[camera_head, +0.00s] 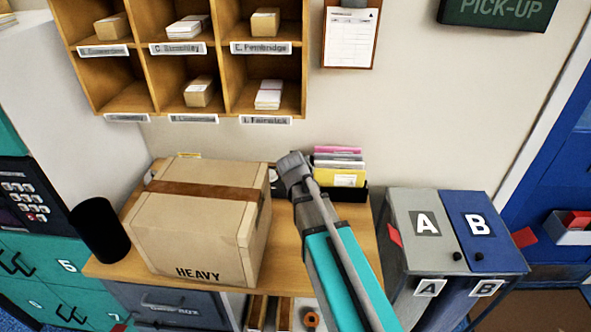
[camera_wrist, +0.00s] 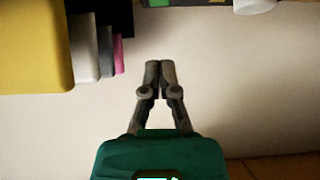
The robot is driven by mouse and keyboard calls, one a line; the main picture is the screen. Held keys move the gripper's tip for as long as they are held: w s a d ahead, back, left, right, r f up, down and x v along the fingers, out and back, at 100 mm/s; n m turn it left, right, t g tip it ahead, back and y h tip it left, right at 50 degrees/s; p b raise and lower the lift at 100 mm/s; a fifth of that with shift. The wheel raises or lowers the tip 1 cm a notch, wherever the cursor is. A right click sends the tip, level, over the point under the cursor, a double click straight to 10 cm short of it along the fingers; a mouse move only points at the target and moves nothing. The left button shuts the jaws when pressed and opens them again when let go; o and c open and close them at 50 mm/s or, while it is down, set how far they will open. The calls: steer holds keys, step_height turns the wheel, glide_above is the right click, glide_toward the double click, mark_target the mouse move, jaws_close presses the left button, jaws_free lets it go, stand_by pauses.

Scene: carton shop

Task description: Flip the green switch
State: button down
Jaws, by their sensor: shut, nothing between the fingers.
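My gripper (camera_wrist: 160,68) is shut and empty in the wrist view, with its fingertips together in front of the pale wall. In the head view my arm reaches over the desk between the carton and the folder holder, and my fingers are hidden behind it. No switch can be clearly made out. A small green patch (camera_wrist: 158,3) on something dark is cut off by the top edge of the wrist view; I cannot tell whether it is the green switch.
A large carton marked HEAVY (camera_head: 195,225) fills the left of the desk (camera_head: 355,215). A black holder with folders (camera_head: 338,168) stands right of my arm. Pigeonholes (camera_head: 180,60) hang above. A grey A box (camera_head: 420,235) and blue B box (camera_head: 480,230) stand at right.

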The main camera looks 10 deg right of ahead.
steer(key=b+x, duration=0.1)
steer(key=x, duration=0.1)
steer(key=shift+w+f, duration=0.25)
steer(key=shift+w+d+f+b, duration=0.1)
steer(key=shift+w+f+b, duration=0.1)
steer(key=shift+f+b, duration=1.65)
steer(key=shift+d, duration=0.1)
